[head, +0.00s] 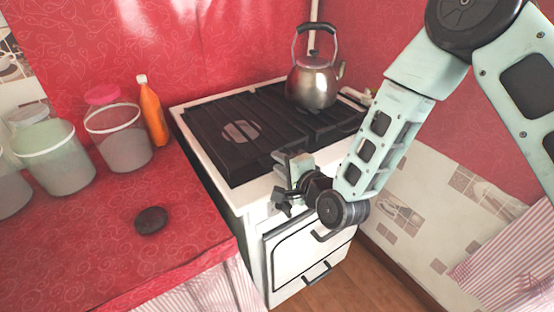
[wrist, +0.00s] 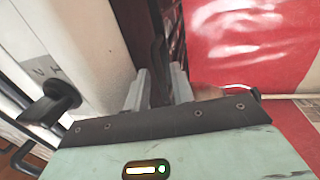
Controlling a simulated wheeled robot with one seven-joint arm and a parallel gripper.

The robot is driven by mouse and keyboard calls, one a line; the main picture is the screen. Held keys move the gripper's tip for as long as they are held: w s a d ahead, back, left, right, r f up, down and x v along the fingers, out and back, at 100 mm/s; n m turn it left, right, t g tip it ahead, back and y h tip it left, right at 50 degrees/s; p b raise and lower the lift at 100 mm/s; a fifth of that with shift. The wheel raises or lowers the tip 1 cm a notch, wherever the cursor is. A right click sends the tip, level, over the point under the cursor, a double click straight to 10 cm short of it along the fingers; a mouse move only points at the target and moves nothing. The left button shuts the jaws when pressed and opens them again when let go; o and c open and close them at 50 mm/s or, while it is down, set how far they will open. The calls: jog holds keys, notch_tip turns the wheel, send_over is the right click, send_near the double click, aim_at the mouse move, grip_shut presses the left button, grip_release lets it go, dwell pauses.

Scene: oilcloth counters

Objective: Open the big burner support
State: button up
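The stove top carries black slatted burner supports, both lying flat. The left one (head: 222,142) has a grey round burner cap showing through it, and the right one (head: 318,122) has a kettle on it. I cannot tell for sure which is the big one. My gripper (head: 290,162) is at the stove's front edge, by the front right corner of the left support. In the wrist view my gripper's two fingers (wrist: 159,88) stand close together with a dark edge of the burner support (wrist: 158,58) filling the gap between them. The contact is partly in shadow.
A steel kettle (head: 313,82) stands at the back right. Black knobs, one in the wrist view (wrist: 52,104), jut from the white stove front. An orange bottle (head: 152,112), lidded tubs (head: 118,140) and a dark round object (head: 151,220) are on the red counter (head: 95,245) at left.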

jog(key=shift+x, duration=0.95)
grip_shut()
